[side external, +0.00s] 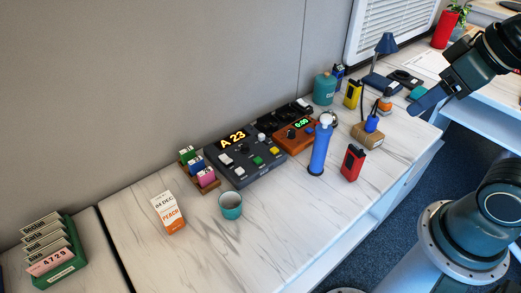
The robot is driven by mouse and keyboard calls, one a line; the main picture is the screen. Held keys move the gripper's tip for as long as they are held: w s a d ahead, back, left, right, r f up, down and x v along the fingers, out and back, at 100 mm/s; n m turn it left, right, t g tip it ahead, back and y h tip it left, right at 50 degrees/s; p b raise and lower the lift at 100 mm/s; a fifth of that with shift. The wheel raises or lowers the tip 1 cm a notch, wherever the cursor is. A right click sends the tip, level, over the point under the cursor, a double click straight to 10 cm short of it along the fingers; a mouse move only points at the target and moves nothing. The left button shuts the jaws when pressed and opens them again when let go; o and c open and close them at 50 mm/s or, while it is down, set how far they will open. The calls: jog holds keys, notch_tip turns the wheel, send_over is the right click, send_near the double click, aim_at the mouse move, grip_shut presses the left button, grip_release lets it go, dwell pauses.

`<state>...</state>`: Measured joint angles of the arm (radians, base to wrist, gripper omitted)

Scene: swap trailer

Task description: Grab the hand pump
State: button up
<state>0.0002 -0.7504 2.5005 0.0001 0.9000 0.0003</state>
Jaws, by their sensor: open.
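A blue upright cylinder with a pale top (320,148), which looks like the hand pump, stands on the white marbled counter (290,215) near its front edge. My gripper (424,104) is at the upper right, above the right part of the counter. It is open and empty, well to the right of the blue cylinder and apart from it. One long dark finger shows clearly; the other is hard to make out.
A red device (352,162) and a brown block with a blue item (369,131) stand right of the cylinder. An orange timer box (292,137) and a dark console (245,160) lie left. A teal cup (231,206) stands farther left. The counter's front middle is clear.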

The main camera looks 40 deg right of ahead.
jog(key=shift+o, duration=0.2)
dwell(0.3)
jog(key=shift+o, duration=0.8)
jog(key=n+g+y, duration=0.3)
jog(key=n+y, duration=0.1)
jog(key=n, duration=0.6)
send_over(327, 126)
jog(key=s+d, duration=0.3)
jog(key=d, duration=0.1)
notch_tip(327, 126, down, 10)
jog(key=shift+w+d+x, duration=0.1)
jog(key=shift+d+x, duration=0.05)
jog(key=shift+x, duration=2)
jog(key=shift+w+d+x, duration=0.1)
jog(key=shift+w+x, duration=0.05)
jog(key=shift+x, duration=2.05)
jog(key=shift+f+h, duration=0.1)
jog(key=shift+h, duration=0.2)
jog(key=shift+x, duration=2.5)
